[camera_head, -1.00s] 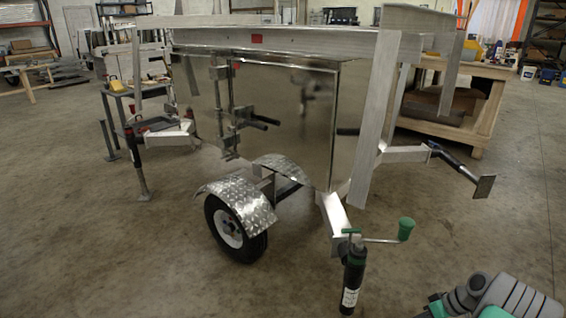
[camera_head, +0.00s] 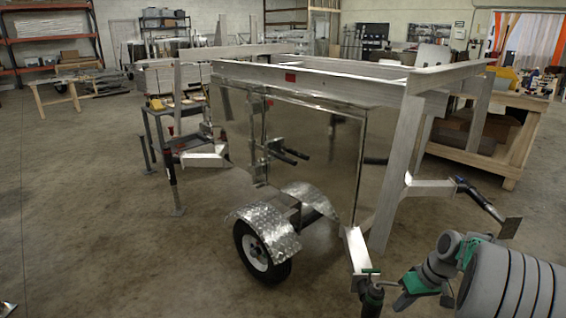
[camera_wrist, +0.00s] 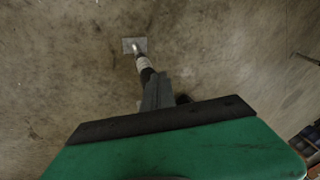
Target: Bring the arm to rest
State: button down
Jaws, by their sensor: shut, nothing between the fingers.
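My arm (camera_head: 510,283) shows at the lower right of the head view, as grey rounded links with green parts. It is in front of the near right corner of an aluminium trailer (camera_head: 310,170). My gripper (camera_wrist: 158,80) shows in the wrist view beyond a wide green body with a dark edge. Its dark fingers look shut and empty. Past them lies a support leg with a square foot plate (camera_wrist: 134,45) near the floor. I cannot tell whether the fingers touch it.
A corner jack (camera_head: 371,292) stands close left of my arm. A side leg (camera_head: 480,200) reaches out behind it. The trailer has a wheel (camera_head: 254,246) under a fender (camera_head: 268,226). A wooden workbench (camera_head: 508,150) stands behind at right. The left floor is mostly clear.

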jog(key=s+a+r+h+p, duration=0.1)
jog(key=s+a+r+p, duration=0.1)
jog(key=a+r+p, duration=0.65)
jog(key=s+a+r+h+p, duration=0.15)
jog(key=a+r, duration=0.35)
jog(key=r, duration=0.9)
jog(key=s+a+r+m+t+p, duration=0.1)
jog(key=s+a+r+p, duration=0.7)
jog(key=s+r, duration=0.3)
jog(key=shift+a+h+p, duration=0.25)
jog(key=shift+h+p, duration=0.1)
jog(key=shift+p, duration=0.55)
jog(key=shift+d, duration=0.1)
